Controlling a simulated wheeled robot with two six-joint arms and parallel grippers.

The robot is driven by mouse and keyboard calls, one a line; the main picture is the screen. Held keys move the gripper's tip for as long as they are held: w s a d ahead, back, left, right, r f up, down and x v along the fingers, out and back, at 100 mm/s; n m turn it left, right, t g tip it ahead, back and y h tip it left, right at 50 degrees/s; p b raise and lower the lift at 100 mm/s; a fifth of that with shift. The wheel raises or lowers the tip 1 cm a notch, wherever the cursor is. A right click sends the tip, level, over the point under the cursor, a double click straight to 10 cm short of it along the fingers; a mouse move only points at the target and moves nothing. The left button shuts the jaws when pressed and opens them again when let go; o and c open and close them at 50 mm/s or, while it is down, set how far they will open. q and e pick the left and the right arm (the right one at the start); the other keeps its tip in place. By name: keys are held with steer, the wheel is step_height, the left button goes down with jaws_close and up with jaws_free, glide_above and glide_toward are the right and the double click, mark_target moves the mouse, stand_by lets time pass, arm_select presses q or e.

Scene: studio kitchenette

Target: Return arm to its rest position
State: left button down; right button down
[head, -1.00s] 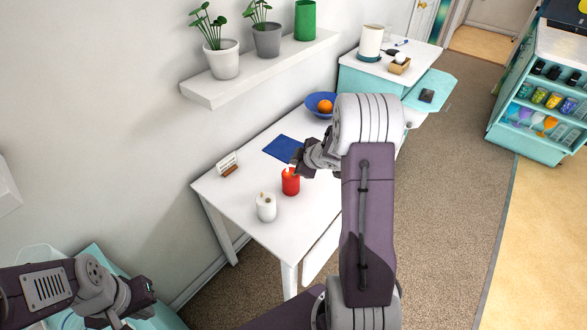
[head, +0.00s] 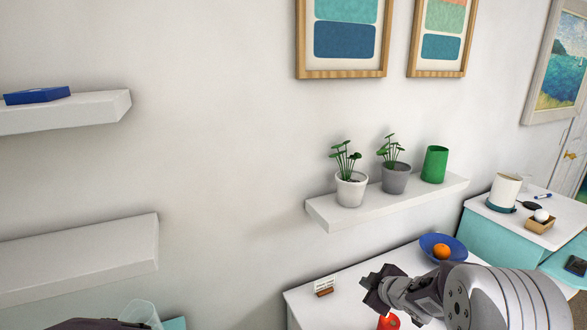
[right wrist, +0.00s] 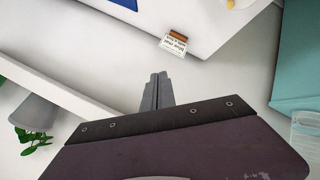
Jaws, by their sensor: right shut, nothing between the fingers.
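My right gripper (head: 374,288) shows at the lower right of the head view, over the white table (head: 340,300) against the wall. In the right wrist view its two fingers (right wrist: 157,90) are together with nothing between them. A red candle (head: 388,322) is partly hidden at the bottom edge of the head view, just below the gripper. A small card in a wooden stand (head: 324,286) is to the gripper's left and also shows in the right wrist view (right wrist: 174,43). My left gripper is out of view.
A wall shelf (head: 390,202) with two potted plants and a green cup (head: 435,164) is above the table. A blue bowl (head: 432,242) with an orange (head: 441,251) is behind my right arm. Two more shelves (head: 70,260) are on the left. The wall between is bare.

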steer(key=s+a+f+m+g, duration=0.1)
steer(key=s+f+m+g, duration=0.1)
steer(key=s, duration=0.6)
steer(key=s+a+f+m+g+h, duration=0.1)
steer(key=s+m+g, duration=0.3)
steer(key=s, duration=0.5)
steer(key=s+a+f+m+g, duration=0.2)
steer(key=s+a+f+m, duration=0.1)
steer(key=s, duration=0.6)
steer(key=shift+s+f+m+g+h, duration=0.15)
steer(key=shift+f+m+g+h, duration=0.25)
steer(key=shift+m, duration=0.7)
